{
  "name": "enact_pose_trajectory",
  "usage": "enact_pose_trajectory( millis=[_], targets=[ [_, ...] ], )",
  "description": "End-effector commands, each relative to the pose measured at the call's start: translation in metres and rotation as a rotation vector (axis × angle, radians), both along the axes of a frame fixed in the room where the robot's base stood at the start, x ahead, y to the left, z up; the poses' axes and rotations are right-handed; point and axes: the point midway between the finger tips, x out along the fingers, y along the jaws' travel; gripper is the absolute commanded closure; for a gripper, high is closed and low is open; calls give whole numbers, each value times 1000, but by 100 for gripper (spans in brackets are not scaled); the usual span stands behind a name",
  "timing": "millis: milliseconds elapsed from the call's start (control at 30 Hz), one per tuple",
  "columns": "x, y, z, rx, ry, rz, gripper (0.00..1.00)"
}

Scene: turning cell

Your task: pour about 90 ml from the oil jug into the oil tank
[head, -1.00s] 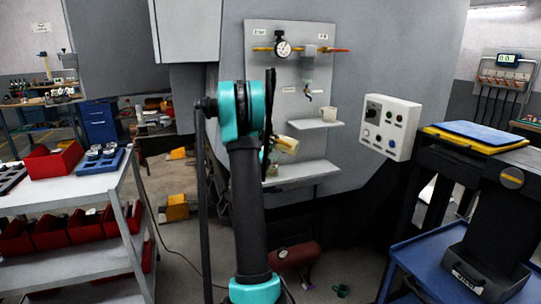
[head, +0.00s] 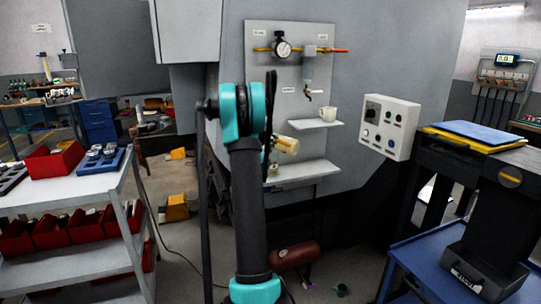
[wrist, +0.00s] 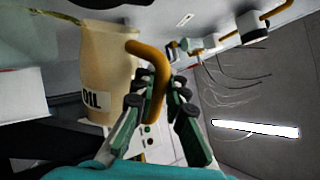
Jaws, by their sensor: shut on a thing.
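The oil jug (wrist: 104,62) is pale yellow, with an OIL label and an orange handle. My gripper (wrist: 160,100) is shut on that handle. In the head view the jug (head: 287,145) shows to the right of my arm, tipped far over, above the lower wall shelf. In the wrist view a thin olive streak leaves the jug's mouth and runs left; it looks like oil. The oil tank cannot be made out for certain. A small greenish thing (head: 272,170) stands at the lower shelf beside my arm, mostly hidden.
A gauge and pipe (head: 283,48) are above, a control box (head: 389,127) to the right. A red cylinder (head: 295,255) lies on the floor.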

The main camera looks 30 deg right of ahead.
Motion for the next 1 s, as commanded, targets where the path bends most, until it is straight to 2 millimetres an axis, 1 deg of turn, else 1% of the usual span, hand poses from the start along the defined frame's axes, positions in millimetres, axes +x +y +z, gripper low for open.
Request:
enact_pose_trajectory(
  millis=[1000],
  targets=[
    [11, -2, -4, -40, 67, 3, 100]
  ],
)
